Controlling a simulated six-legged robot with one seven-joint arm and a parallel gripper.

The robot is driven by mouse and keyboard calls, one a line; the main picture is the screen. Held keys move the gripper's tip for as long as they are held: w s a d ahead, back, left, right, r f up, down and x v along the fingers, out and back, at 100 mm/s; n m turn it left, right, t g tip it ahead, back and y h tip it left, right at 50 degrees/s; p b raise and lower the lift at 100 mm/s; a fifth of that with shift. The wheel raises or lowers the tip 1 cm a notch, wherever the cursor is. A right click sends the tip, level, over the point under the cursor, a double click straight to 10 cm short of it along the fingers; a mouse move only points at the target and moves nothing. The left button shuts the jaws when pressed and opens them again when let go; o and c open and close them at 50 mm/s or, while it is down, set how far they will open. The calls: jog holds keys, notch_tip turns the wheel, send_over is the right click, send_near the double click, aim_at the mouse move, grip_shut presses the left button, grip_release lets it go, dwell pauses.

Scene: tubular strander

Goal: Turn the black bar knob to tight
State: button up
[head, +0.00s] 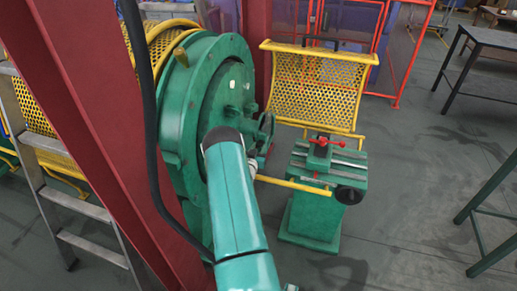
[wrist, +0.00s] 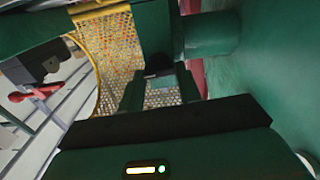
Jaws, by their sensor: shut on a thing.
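My gripper (wrist: 160,88) shows in the wrist view with its two dark green fingers close together at the centre. It is shut on a small dark piece, the black bar knob (wrist: 158,70), of which only a little shows between the fingers. Its turn angle and any tight mark are not readable. In the head view my green arm reaches up to the face of the green round machine (head: 175,105). The arm covers much of this spot, and I cannot make out the knob there.
A green stand (head: 312,215) with a red handle (head: 320,143) and a black round part (head: 350,195) is right of my arm. The handle shows in the wrist view (wrist: 35,92). A yellow mesh guard (head: 315,85) stands behind. A red column (head: 110,130) is left.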

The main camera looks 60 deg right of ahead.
jog(key=n, duration=0.3)
jog(key=shift+w+n, duration=0.15)
jog(key=shift+n, duration=0.25)
jog(key=n, duration=0.4)
jog(key=shift+n, duration=0.3)
jog(key=n, duration=0.5)
jog(key=shift+w+f, duration=0.1)
jog(key=shift+f, duration=0.1)
jog(key=shift+n, duration=1.9)
jog(key=o, duration=1)
jog(key=shift+a, duration=0.1)
